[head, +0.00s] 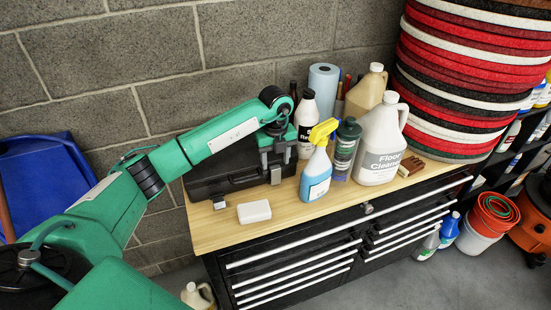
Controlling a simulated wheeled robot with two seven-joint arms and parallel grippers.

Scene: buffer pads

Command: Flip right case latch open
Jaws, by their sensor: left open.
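A black case (232,182) lies on the wooden top of the tool cabinet, against the block wall. A small light-grey piece (220,204) at its front left looks like a latch. My left gripper (278,168) is open over the right end of the case, its fingers pointing down. The grey fingers cover that end, so the right latch cannot be made out clearly, and I cannot tell whether the fingers touch it. My right gripper is not in view.
A white block (254,211) lies in front of the case on the wooden top (300,213). A yellow-topped spray bottle (316,172), a green bottle (344,150) and a floor cleaner jug (380,145) stand close right of the gripper. Stacked red, white and black pads (450,80) rise at right.

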